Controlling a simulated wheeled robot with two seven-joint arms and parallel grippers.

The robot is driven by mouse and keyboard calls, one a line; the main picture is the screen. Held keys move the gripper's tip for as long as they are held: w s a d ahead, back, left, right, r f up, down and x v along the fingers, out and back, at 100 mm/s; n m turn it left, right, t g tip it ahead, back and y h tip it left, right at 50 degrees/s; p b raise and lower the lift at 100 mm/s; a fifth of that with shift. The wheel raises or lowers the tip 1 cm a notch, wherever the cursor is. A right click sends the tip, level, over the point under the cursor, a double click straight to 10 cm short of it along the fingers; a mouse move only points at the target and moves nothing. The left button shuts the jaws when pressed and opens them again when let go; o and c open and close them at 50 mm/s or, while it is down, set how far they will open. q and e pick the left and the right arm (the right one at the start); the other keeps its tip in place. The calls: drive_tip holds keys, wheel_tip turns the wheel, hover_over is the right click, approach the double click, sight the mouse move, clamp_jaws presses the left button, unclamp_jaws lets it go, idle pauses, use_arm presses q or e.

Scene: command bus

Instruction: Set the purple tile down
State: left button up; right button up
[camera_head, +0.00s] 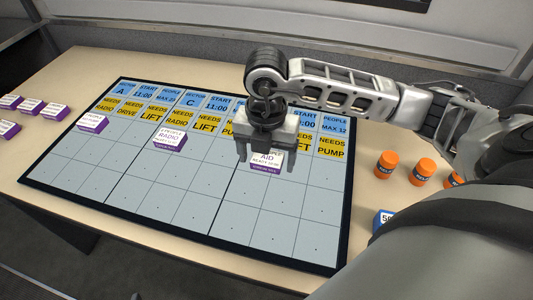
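A purple tile with a white label reading AID (266,167) lies on the gridded board (190,206), in the row just below the yellow cells. My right gripper (266,164) is above it and pointing down, with one finger on each side of the tile. The fingers look spread, with small gaps between them and the tile. The gripper body hides the tile's upper edge and some header cells behind it. I cannot tell whether the tile lies fully flat. My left gripper is not in view.
Two other purple tiles, one at the left (92,123) and one reading RADIO (169,139), sit on the board. Several more purple tiles (30,105) lie on the table at the far left. Orange canisters (386,165) and a blue block (381,219) stand right of the board. The lower rows are empty.

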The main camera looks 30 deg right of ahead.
sight(266, 160)
wheel_tip(266, 160, up, 12)
drive_tip(key=shift+r+p, duration=0.2)
drive_tip(key=shift+p, duration=0.25)
idle(0.6)
